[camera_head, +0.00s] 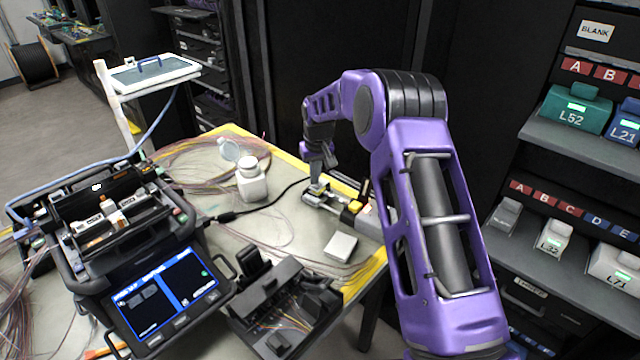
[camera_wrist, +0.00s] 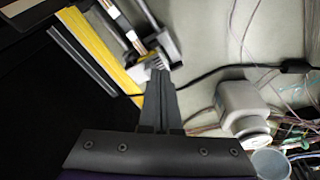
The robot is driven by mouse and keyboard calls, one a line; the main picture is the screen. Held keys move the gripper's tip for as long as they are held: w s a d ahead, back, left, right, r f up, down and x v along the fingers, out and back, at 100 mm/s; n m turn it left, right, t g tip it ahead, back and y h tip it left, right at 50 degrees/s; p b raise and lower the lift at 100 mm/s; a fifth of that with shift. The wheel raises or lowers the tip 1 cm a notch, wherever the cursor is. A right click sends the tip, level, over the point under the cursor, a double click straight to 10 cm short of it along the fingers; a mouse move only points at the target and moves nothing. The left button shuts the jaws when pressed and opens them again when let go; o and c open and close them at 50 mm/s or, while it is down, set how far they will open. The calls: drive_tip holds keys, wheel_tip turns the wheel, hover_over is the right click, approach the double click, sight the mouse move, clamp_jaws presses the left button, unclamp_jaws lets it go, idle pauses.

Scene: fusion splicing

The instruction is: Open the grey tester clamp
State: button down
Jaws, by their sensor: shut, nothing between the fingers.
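The tester (camera_head: 352,207) lies near the right edge of the table, with grey and yellow parts. Its grey clamp (camera_head: 316,196) is at the end under my gripper (camera_head: 317,178). In the wrist view the grey clamp (camera_wrist: 167,47) shows at the top centre, just beyond the tips of my gripper (camera_wrist: 159,75). My fingers are shut together with nothing between them. The tips are very close to the clamp; I cannot tell whether they touch it. Whether the clamp is open or shut is unclear.
A white bottle (camera_head: 251,180) with an open lid stands left of my gripper; it also shows in the wrist view (camera_wrist: 241,108). A black splicer (camera_head: 150,270), a small light box (camera_head: 340,247) and a black cable (camera_head: 268,203) are nearby. Loose fibres cover the table.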

drive_tip(key=shift+s+f, duration=0.3)
drive_tip(key=shift+f, duration=0.5)
drive_tip(key=shift+w+d, duration=0.25)
drive_tip(key=shift+d, duration=0.05)
drive_tip(key=shift+r, duration=0.15)
drive_tip(key=shift+w+d+r+p, duration=0.3)
drive_tip(key=shift+w+r+p, duration=0.05)
drive_tip(key=shift+r, duration=0.2)
drive_tip(key=shift+w+r, duration=0.1)
drive_tip(key=shift+w+d, duration=0.15)
drive_tip(key=shift+w+r+p, duration=0.2)
drive_tip(key=shift+r+p, duration=0.35)
drive_tip(key=shift+r, duration=0.15)
